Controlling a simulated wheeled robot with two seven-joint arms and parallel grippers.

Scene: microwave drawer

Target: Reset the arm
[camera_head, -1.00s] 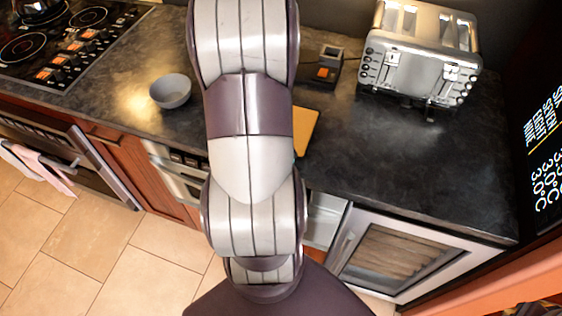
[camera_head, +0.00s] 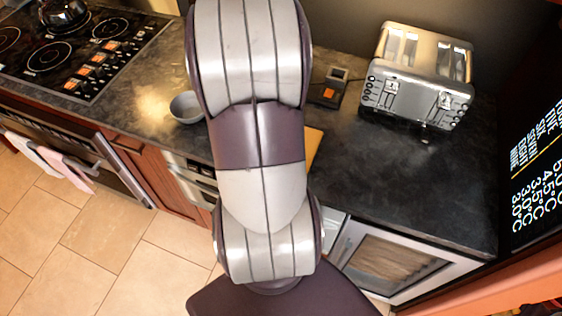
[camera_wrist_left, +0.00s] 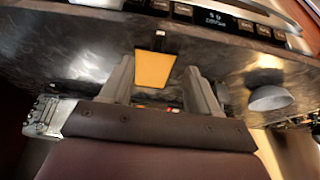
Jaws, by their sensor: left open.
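My left gripper (camera_wrist_left: 160,68) shows in the left wrist view with its two fingers apart and nothing held between them. A yellow-orange board (camera_wrist_left: 153,69) on the dark counter appears between the fingers in that view; I cannot tell the distance. In the head view my arm (camera_head: 260,130) fills the middle and hides the gripper. The board's right edge (camera_head: 314,145) shows beside the arm. My right gripper is not in view.
A grey bowl (camera_head: 184,108) stands left of the arm, partly covered by it; it also shows in the wrist view (camera_wrist_left: 270,98). A toaster (camera_head: 418,85) stands at the back right, a small dark device (camera_head: 329,88) left of it. The counter (camera_head: 410,175) before the toaster is clear.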

